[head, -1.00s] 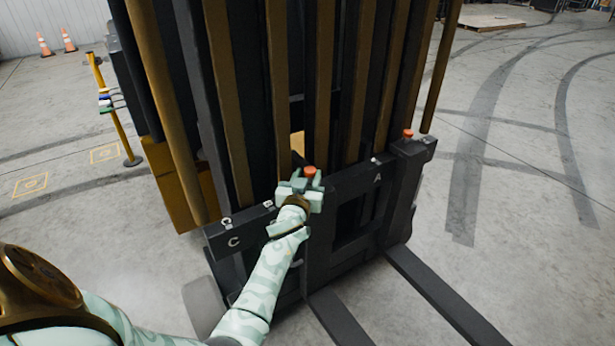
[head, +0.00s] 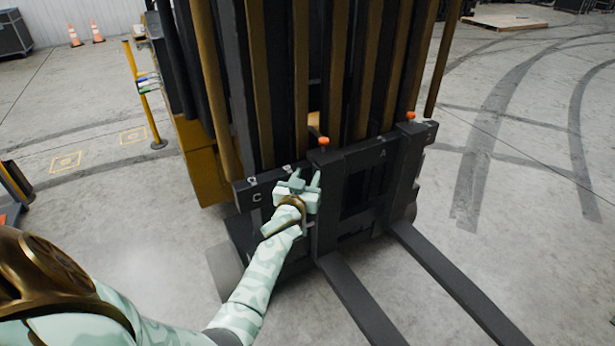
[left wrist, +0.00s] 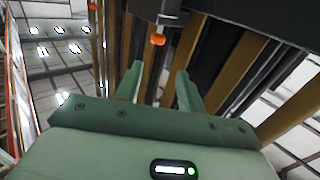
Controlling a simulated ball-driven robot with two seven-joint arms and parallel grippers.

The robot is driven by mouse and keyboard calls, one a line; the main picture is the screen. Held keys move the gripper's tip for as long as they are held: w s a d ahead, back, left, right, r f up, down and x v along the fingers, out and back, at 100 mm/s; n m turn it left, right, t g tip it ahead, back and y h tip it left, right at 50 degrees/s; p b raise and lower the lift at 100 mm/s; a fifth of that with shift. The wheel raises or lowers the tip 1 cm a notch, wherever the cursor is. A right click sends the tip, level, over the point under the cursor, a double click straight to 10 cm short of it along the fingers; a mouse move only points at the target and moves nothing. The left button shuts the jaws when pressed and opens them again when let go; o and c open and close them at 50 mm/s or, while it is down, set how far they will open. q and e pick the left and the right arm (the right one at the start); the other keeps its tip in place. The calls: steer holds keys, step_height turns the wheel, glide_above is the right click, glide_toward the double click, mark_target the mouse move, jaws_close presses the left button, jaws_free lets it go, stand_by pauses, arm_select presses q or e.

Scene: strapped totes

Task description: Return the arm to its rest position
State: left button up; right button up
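My left arm reaches in from the lower left of the head view. Its pale green gripper (head: 307,177) is in front of the forklift's dark carriage (head: 352,160). In the left wrist view the two fingers (left wrist: 160,70) stand apart with nothing between them. An orange knob (head: 324,141) on top of the carriage is above and right of the gripper, apart from it. The knob also shows beyond the fingertips in the left wrist view (left wrist: 158,40). My right gripper is not in view.
A second orange knob (head: 411,116) is farther right on the carriage. Two forks (head: 361,305) extend toward the lower right. A yellow post (head: 146,100) stands at left, with orange cones (head: 97,32) behind. The floor at right is clear.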

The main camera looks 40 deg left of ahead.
arm_select(q)
steer(key=shift+f, duration=0.1)
stand_by(0.4)
steer(key=s+d+f+m+g+h, duration=0.1)
steer(key=s+d+f+m+g, duration=0.15)
steer(key=f, duration=0.55)
steer(key=s+d+f+m+g+h, duration=0.15)
steer(key=d+f, duration=0.25)
steer(key=f, duration=0.4)
steer(key=s+d+f+m+g+h, duration=0.1)
steer(key=s+d+f+g, duration=0.15)
steer(key=s+f, duration=0.5)
steer(key=s+d+f+m+g+h, duration=0.1)
steer(key=s+d+f+g+h, duration=0.15)
steer(key=s+f, duration=0.55)
steer(key=s+d+f+m+g, duration=0.1)
steer(key=s+d+f+g, duration=0.1)
steer(key=s+f, duration=0.6)
steer(key=s+d+f+g, duration=0.2)
steer(key=s+f, duration=0.1)
steer(key=s, duration=0.9)
steer(key=s+f+m+g, duration=0.1)
steer(key=s+f+g, duration=0.1)
steer(key=s, duration=1.8)
steer(key=shift+s+d+g, duration=0.25)
steer(key=shift+d+g, duration=0.05)
steer(key=shift+g, duration=0.4)
